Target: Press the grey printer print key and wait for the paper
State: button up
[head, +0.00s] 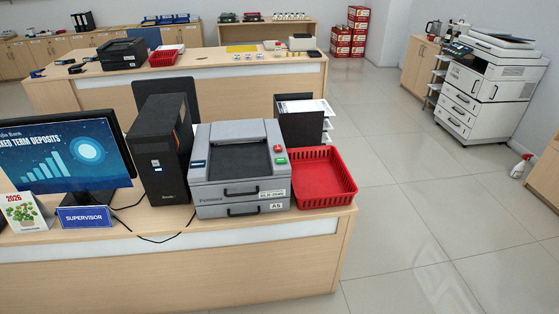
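The grey printer (228,190) stands on the front counter, between a black computer tower and a red basket. Its front has two drawers with dark handles and small labels. On the right of its top are a green key (281,161) and a red key (279,149); any markings on them are too small to read. A small dark display (199,164) sits at the top left. The dark recess (240,158) on top shows no paper. My gripper is not in this view.
The black tower (163,150) stands close to the printer's left side, with a monitor (72,155) further left. The red basket (322,178) sits against its right, and a dark file holder (300,122) behind. Open floor (420,240) lies to the right.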

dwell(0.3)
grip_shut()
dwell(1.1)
